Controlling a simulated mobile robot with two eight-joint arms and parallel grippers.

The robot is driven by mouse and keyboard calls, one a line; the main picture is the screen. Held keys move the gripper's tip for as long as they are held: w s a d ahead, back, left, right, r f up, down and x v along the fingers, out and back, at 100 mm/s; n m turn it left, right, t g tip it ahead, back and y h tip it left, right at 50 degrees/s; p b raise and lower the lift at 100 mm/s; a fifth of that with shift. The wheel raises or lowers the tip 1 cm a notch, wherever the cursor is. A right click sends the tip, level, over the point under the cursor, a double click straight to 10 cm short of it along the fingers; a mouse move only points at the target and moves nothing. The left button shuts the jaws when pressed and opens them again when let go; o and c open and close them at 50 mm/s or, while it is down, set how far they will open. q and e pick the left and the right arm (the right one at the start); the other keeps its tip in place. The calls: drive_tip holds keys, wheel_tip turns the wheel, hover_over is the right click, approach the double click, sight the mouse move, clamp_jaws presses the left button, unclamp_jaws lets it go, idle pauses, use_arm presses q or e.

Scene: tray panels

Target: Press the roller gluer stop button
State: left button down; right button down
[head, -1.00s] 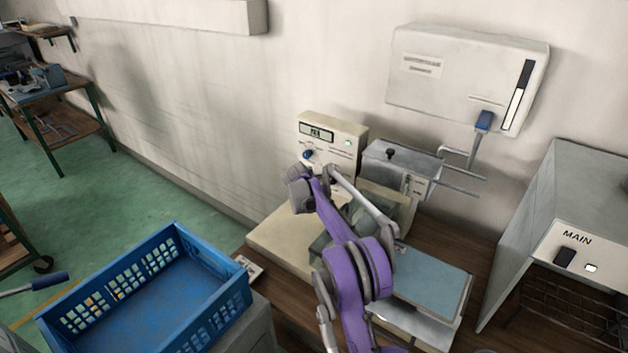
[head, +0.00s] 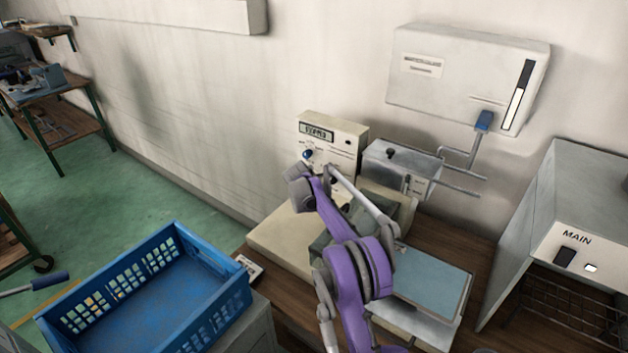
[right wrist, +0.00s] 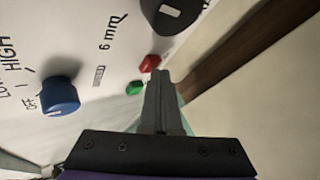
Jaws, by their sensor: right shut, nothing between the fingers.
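The roller gluer's cream control panel (head: 348,133) stands against the wall, with a display (head: 317,131), a dark lamp (head: 348,142) and a blue knob (head: 308,155). In the right wrist view its red button (right wrist: 150,63) sits just above a green button (right wrist: 134,88), with the blue knob (right wrist: 60,97) to the left and a black knob (right wrist: 174,14) above. My right gripper (right wrist: 157,78) is shut and empty, its tips right at the red button. I cannot tell whether they touch it. In the head view my purple arm hides these buttons and the gripper. My left gripper is out of view.
A blue crate (head: 226,297) stands at lower left. A grey machine (head: 400,160) and a blue-topped plate (head: 430,279) are right of the arm. A cabinet marked MAIN (head: 575,220) stands far right, and a white wall box (head: 465,75) hangs above.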

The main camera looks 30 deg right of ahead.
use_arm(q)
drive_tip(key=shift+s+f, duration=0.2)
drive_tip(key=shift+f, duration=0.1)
use_arm(e)
drive_tip(key=shift+s+a, duration=0.35)
drive_tip(key=shift+a, duration=0.35)
